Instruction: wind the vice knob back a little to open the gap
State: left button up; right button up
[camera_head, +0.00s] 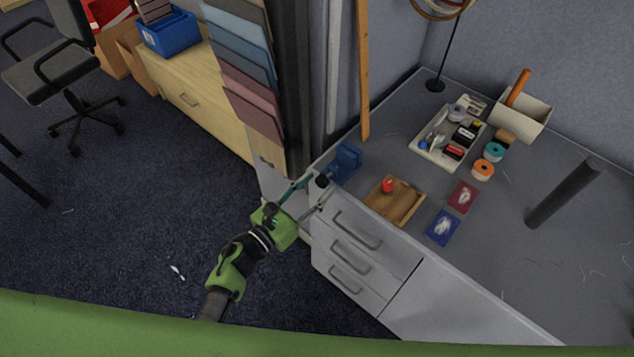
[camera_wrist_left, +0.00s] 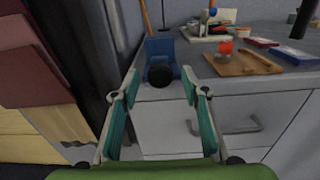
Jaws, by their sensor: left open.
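The blue vice (camera_head: 345,162) stands at the near left corner of the grey table. Its round black knob (camera_head: 322,181) sticks out past the table's front edge, towards my left gripper. In the left wrist view the blue vice (camera_wrist_left: 161,52) and its black knob (camera_wrist_left: 160,75) lie ahead, between the fingers in the picture. My left gripper (camera_head: 311,194) is open, with a finger on each side of the knob in the head view; I cannot tell whether they touch it. The wrist view of the gripper (camera_wrist_left: 160,95) shows nothing held. The vice's jaw gap cannot be made out. My right gripper is not in view.
A wooden tray (camera_head: 395,203) with a red object lies right of the vice. Drawers (camera_head: 360,245) with handles are below the table edge. Hanging cloth samples (camera_head: 243,75) and a wooden pole (camera_head: 362,70) stand close on the left. A parts tray (camera_head: 425,148) is farther back.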

pick_arm(q)
jog(key=shift+w+d, duration=0.3)
jog(key=shift+w, duration=0.05)
jog(key=c, duration=1.1)
